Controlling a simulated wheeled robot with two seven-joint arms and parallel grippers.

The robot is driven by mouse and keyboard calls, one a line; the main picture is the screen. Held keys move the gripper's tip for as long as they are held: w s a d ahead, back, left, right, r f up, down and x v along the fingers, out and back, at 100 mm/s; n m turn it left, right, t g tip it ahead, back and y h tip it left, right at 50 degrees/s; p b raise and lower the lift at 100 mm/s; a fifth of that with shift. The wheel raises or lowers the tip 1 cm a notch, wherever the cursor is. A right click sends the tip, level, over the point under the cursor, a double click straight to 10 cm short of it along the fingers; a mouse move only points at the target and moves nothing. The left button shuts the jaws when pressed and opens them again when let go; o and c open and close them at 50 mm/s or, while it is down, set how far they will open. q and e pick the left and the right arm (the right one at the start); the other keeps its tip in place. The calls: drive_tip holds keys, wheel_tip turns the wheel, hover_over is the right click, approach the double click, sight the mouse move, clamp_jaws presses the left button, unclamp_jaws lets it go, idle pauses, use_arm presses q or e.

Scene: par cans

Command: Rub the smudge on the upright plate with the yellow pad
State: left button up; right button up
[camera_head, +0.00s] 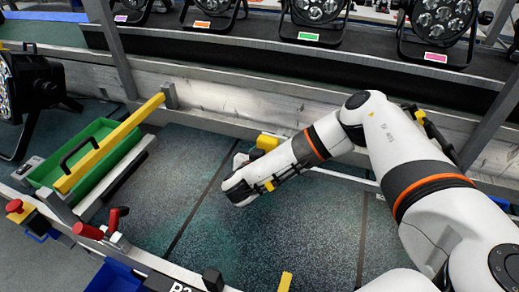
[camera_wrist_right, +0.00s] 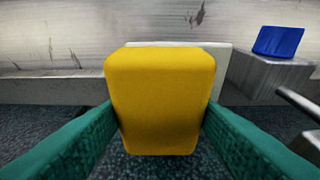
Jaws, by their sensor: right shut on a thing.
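My right gripper (camera_head: 252,155) reaches in from the right, low in front of the long metal wall. It is shut on the yellow pad (camera_head: 267,142). In the right wrist view the pad (camera_wrist_right: 160,100) stands upright between the two green fingers. A pale upright plate (camera_wrist_right: 222,72) shows behind the pad, mostly covered by it. I cannot tell whether the pad touches the plate. No smudge shows on the visible part of the plate. My left gripper is not in view.
The scuffed metal wall (camera_head: 215,95) runs behind the plate. A grey block with a blue top (camera_wrist_right: 278,41) stands to the right in the wrist view. A green tray (camera_head: 95,150) with a yellow bar (camera_head: 110,145) lies at left. Stage lamps (camera_head: 437,22) line the back. The speckled floor (camera_head: 215,235) is clear.

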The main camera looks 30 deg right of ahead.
drive_tip(key=shift+s+d+r+p, duration=0.1)
drive_tip(key=shift+s+d+p, duration=0.55)
drive_tip(key=shift+s+d, duration=0.6)
drive_tip(key=shift+s+d+f, duration=0.2)
drive_tip(key=shift+d, duration=0.05)
drive_tip(key=shift+d+p, duration=0.15)
drive_tip(key=shift+p, duration=0.15)
drive_tip(key=shift+w+a+b, duration=0.35)
drive_tip(key=shift+w+a, duration=0.05)
drive_tip(key=shift+a, duration=0.05)
drive_tip(key=shift+w+a+r, duration=0.15)
drive_tip(key=shift+w+a, duration=0.1)
drive_tip(key=shift+w+a+b, duration=0.7)
drive_tip(key=shift+w+a, duration=0.9)
